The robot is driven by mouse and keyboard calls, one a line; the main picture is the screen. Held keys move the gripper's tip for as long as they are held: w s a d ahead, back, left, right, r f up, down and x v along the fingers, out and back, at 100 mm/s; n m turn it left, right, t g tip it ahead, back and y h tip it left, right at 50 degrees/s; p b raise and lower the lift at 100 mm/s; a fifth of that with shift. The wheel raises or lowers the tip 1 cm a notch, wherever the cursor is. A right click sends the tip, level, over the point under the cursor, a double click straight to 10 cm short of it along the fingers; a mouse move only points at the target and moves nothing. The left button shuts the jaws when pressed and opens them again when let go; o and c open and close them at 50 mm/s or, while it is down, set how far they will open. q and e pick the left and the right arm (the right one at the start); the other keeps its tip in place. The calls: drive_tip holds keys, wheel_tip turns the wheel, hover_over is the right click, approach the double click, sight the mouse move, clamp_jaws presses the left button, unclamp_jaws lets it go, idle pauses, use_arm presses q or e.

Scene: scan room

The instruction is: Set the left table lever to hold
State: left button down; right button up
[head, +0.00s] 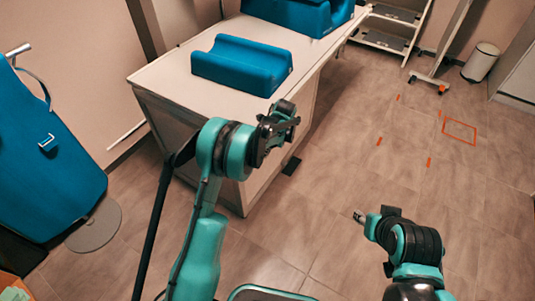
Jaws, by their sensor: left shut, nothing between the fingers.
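A white table (178,68) with blue pads stands at upper centre. My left gripper (285,115) is shut and empty in front of the table's near right end. My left arm hides part of the table's front. A lever is not clearly visible on this table. A thin black bar (157,220) runs down beside my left arm; I cannot tell what it belongs to. My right gripper (360,216) is over the floor at lower right, apart from the table, and its fingers are too small to judge.
A blue padded board (45,150) with metal handles leans at the left. A grooved blue cushion (240,66) lies on the table. A white bin (481,62) and a shelf cart (385,40) stand at the back right. The floor with orange marks (460,132) is clear.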

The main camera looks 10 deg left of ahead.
use_arm(q)
drive_tip(key=shift+a+f+y, duration=0.1)
drive_tip(key=shift+a+y, duration=0.1)
drive_tip(key=shift+y, duration=0.1)
idle(0.4)
drive_tip(key=s+d+r+p, duration=0.3)
drive_tip(key=d+r, duration=0.3)
drive_tip(key=d, duration=0.5)
drive_tip(key=shift+d, duration=0.35)
drive_tip(key=shift+r, duration=0.1)
